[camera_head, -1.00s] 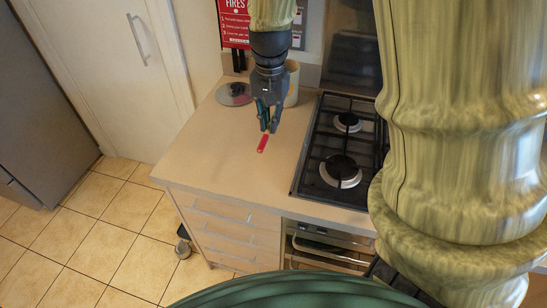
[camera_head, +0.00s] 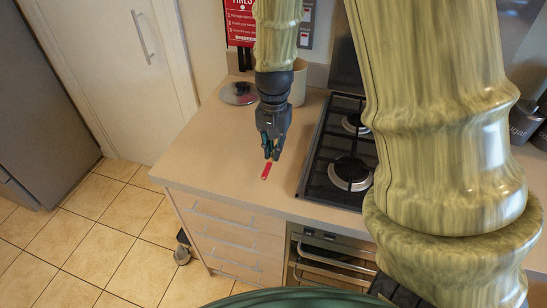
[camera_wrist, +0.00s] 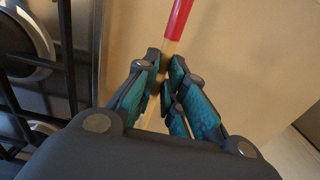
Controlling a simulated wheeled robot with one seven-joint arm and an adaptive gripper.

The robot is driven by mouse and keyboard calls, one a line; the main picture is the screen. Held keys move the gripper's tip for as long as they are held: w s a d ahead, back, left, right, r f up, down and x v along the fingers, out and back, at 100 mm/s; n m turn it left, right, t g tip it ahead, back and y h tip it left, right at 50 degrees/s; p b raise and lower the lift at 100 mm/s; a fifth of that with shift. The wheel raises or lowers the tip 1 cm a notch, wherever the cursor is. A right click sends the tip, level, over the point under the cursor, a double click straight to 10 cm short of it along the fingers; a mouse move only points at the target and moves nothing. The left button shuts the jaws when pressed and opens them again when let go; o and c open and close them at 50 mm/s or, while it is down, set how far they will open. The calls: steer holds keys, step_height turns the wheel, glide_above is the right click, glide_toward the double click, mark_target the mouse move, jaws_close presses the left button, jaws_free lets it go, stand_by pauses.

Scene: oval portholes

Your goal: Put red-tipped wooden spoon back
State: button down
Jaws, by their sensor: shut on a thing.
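The red-tipped wooden spoon shows its red end (camera_head: 266,171) just below my gripper in the head view. In the wrist view its red tip (camera_wrist: 178,18) points up and away, and its pale wooden shaft passes between my fingers. My gripper (camera_head: 271,150) points down over the counter (camera_head: 215,150), left of the stove. In the wrist view my teal-padded fingers (camera_wrist: 165,80) are shut around the wooden shaft just behind the red part. The rest of the spoon is hidden behind my gripper. I cannot tell whether the spoon touches the counter.
A gas stove (camera_head: 340,155) with black grates lies right of my gripper. A cream container (camera_head: 298,82) stands behind my gripper, partly hidden by the arm. A round glass lid (camera_head: 239,93) lies at the back left. The counter's front left is clear.

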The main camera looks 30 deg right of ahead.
mark_target(274, 166)
steer(key=shift+w+f+p, duration=0.1)
steer(key=shift+f+p, duration=0.25)
steer(key=shift+f, duration=2.05)
steer(key=c, duration=1.5)
jaws_free()
steer(key=shift+r, duration=0.1)
steer(key=shift+r+b, duration=1)
steer(key=shift+r, duration=4.95)
